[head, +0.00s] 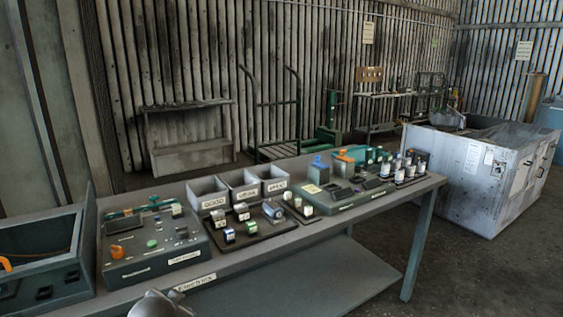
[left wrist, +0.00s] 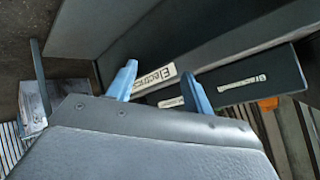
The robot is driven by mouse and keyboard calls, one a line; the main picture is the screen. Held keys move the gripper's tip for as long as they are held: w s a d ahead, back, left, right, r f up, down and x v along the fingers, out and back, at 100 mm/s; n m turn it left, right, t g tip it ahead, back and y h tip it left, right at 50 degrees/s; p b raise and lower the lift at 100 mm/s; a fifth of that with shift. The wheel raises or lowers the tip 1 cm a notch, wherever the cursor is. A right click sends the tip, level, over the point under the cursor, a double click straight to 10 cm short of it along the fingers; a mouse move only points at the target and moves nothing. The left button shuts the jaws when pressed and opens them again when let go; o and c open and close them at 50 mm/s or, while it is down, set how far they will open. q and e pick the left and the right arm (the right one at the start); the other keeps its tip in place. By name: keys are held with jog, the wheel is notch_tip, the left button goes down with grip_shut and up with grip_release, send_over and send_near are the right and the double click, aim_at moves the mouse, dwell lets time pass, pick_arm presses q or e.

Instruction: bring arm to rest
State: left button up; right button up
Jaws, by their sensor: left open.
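My left gripper (left wrist: 159,70) shows in the left wrist view with its two blue fingers apart. Nothing is between them. Beyond the fingertips is the table's edge with a white label that starts "Electri" (left wrist: 155,80). I cannot tell the exact gap between fingers and table. In the head view a grey rounded piece, probably part of my arm, shows at the bottom edge in front of the table (head: 300,240). The gripper's fingers are not visible there. My right gripper is in neither view.
A control panel box (head: 153,243), three grey bins (head: 243,190), a dark tray (head: 262,233) and a green-grey station (head: 345,191) stand on the table. An open toolbox (head: 40,262) is at the left. A large metal crate (head: 470,175) stands at right. The floor at lower right is clear.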

pick_arm(q)
jog(key=s+d+f+n+g+h+p, duration=0.1)
jog(key=s+d+f+g, duration=0.1)
jog(key=s+d+f, duration=0.2)
jog(key=s+d+f+g+h+p, duration=0.1)
jog(key=s+d+f+g, duration=0.2)
jog(key=s+f, duration=0.7)
jog(key=s+d+f+n+g+h+p, duration=0.1)
jog(key=s+d+f, duration=0.4)
jog(key=s, duration=1.2)
notch_tip(320, 180, down, 2)
jog(key=shift+s+f+n+g+h+p, duration=0.2)
jog(key=shift+n+g+h+p, duration=0.15)
jog(key=shift+g, duration=0.45)
jog(key=shift+d, duration=0.1)
jog(key=shift+c, duration=0.4)
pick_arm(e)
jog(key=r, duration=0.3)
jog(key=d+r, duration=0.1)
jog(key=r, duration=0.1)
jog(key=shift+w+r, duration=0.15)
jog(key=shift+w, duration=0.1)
